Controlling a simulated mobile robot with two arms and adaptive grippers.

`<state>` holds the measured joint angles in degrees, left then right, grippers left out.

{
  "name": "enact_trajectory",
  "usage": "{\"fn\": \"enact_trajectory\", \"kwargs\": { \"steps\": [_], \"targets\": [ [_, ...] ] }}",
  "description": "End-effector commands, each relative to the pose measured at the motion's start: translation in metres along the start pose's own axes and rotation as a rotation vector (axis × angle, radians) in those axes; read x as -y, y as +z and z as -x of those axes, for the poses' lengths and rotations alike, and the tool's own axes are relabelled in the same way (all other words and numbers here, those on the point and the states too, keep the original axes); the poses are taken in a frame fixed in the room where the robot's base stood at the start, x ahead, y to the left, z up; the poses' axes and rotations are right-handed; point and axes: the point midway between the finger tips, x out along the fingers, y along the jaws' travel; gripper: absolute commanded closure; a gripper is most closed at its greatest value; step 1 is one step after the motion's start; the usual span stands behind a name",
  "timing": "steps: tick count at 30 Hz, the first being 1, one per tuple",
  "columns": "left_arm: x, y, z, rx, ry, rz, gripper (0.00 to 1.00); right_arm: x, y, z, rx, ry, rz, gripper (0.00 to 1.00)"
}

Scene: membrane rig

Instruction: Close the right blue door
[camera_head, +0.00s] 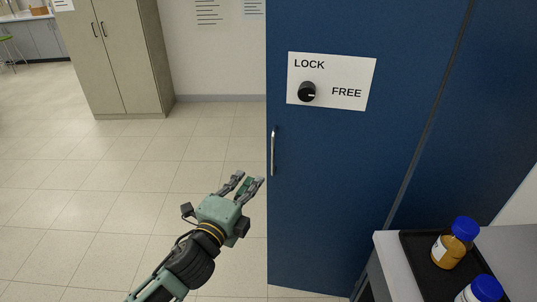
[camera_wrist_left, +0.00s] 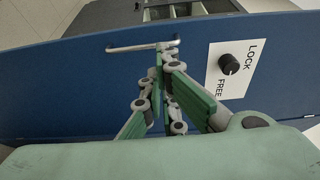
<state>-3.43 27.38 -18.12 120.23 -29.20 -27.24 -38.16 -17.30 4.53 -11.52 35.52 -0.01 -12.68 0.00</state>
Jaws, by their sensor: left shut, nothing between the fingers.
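The blue door (camera_head: 340,200) fills the middle right of the head view. Its upright left edge borders the open room, and a dark seam divides it from another blue panel at right. A slim metal handle (camera_head: 273,151) sits near its left edge. My left gripper (camera_head: 250,184) is shut and empty, just left of that edge and below the handle in the picture. In the left wrist view, the gripper (camera_wrist_left: 163,72) points at the door (camera_wrist_left: 60,85), with its fingertips close to the handle (camera_wrist_left: 135,47); whether they touch is unclear. My right gripper is out of view.
A white LOCK/FREE plate (camera_head: 350,80) with a black knob (camera_head: 307,92) is on the door. A grey table (camera_head: 388,250) at lower right holds a black tray (camera_head: 415,254) with blue-capped bottles (camera_head: 455,242). A beige cabinet (camera_head: 115,60) stands behind; tiled floor at left is clear.

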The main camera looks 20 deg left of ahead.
Motion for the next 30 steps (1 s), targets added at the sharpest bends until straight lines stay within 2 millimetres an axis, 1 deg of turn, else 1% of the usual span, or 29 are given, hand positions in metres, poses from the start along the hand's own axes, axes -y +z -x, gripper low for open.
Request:
{"fn": "enact_trajectory", "kwargs": {
  "steps": [1, 5, 15, 21, 25, 30],
  "targets": [
    [0.003, 0.000, -0.003, 0.000, -0.004, -0.003, 1.00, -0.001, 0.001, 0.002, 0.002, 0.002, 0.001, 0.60],
    [0.004, 0.000, -0.019, 0.000, -0.004, -0.001, 1.00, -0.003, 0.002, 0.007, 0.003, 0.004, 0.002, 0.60],
    [0.004, 0.000, -0.087, 0.001, -0.003, 0.002, 1.00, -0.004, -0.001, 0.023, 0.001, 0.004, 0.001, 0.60],
    [0.004, -0.001, -0.118, 0.000, -0.002, 0.003, 1.00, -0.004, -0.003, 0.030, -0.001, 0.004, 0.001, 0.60],
    [0.003, 0.000, -0.131, 0.000, -0.002, 0.002, 1.00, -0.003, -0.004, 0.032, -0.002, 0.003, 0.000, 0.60],
    [0.002, -0.001, -0.138, -0.001, -0.001, 0.002, 1.00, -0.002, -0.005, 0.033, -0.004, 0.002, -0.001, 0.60]
  ]
}}
